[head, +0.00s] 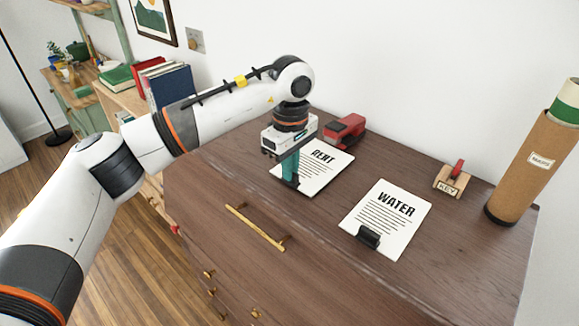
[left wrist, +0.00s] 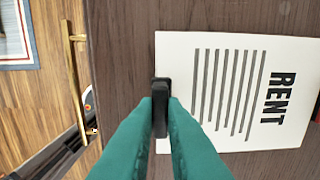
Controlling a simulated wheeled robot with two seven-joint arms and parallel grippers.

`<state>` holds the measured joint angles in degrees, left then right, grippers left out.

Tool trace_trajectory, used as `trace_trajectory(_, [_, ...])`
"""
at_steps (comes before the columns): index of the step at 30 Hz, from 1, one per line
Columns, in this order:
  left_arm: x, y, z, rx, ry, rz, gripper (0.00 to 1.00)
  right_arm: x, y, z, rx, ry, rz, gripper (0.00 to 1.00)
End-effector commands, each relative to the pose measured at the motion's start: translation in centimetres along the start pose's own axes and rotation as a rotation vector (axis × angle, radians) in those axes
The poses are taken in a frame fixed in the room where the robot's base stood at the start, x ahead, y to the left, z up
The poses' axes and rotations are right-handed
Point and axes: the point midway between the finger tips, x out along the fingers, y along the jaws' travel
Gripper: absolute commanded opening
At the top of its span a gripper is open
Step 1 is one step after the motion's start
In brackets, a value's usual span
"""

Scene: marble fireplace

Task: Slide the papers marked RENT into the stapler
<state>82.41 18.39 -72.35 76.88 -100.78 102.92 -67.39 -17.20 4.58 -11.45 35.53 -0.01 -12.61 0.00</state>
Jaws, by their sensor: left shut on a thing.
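The RENT papers (head: 324,171) lie on the brown wooden top, and they also show in the left wrist view (left wrist: 232,95) with the printed word toward the right. A black clip (left wrist: 161,107) sits at their near edge. My left gripper (head: 290,181) points down with its teal fingers shut on this clip (left wrist: 161,125). The red and black stapler (head: 345,131) stands behind the papers, close to their far edge, near the wall. Whether the papers reach into its mouth cannot be told. My right gripper is not in view.
The WATER papers (head: 390,217) with a black clip (head: 368,237) lie to the right. A KEY block (head: 451,181) and a tall brown tube (head: 531,165) stand at the far right. Books (head: 165,85) are at the left. A brass drawer handle (head: 256,228) is in front.

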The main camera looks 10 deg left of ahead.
Motion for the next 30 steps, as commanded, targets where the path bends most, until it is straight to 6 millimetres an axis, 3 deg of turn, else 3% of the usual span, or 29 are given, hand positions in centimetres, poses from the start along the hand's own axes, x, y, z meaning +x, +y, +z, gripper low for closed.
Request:
trace_trajectory(24, [0.37,0.02,0.0,0.0,0.0,0.001,0.0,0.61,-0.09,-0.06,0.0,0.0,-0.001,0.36])
trace_trajectory(25, [0.37,0.02,0.0,0.0,0.0,0.001,0.13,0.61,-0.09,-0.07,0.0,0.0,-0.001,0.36])
trace_trajectory(29, [0.38,0.02,0.0,0.0,0.0,0.001,0.35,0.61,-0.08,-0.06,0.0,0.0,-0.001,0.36])
trace_trajectory(30, [0.38,0.02,0.0,0.0,0.0,0.001,0.36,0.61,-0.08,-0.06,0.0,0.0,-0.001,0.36])
